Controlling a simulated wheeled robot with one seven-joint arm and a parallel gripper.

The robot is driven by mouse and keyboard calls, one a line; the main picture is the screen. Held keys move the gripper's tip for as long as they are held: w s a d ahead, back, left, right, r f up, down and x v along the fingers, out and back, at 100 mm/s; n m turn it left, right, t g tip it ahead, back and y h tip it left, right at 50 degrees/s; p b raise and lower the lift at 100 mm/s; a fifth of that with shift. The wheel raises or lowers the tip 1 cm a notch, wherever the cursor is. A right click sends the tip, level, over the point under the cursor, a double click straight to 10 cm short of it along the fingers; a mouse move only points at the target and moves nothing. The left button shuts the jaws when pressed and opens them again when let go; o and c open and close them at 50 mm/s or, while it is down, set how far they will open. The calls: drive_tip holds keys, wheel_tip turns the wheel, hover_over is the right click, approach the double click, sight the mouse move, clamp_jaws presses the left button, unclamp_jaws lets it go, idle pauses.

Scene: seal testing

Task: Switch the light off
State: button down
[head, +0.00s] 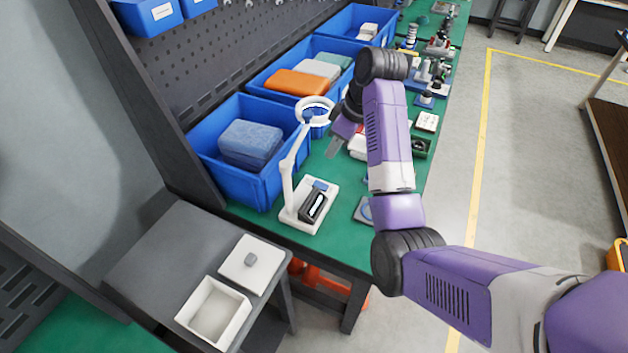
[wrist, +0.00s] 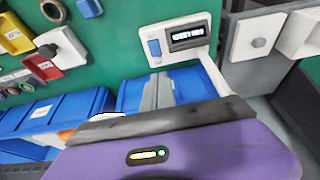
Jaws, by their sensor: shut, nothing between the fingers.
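A white lamp (head: 288,185) with a ring-shaped head (head: 315,104) stands on the green bench. My gripper (head: 333,148) is shut and empty, above the bench, right of the lamp's stem and apart from the switch. Its grey fingers also show in the wrist view (wrist: 158,90). I cannot tell whether the lamp is lit.
Blue bins (head: 235,175) line the back of the bench, one close behind the lamp. Small parts (head: 428,120) crowd the bench to the right. A grey side table (head: 170,245) holds a white open box (head: 213,312) and a lid (head: 252,264).

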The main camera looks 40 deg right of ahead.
drive_tip(key=p, duration=0.2)
approach(316, 185)
drive_tip(key=x, duration=0.5)
drive_tip(key=shift+w+a, duration=0.15)
drive_tip(key=shift+w, duration=0.05)
drive_tip(key=shift+x, duration=0.75)
drive_tip(key=shift+s+f, duration=0.1)
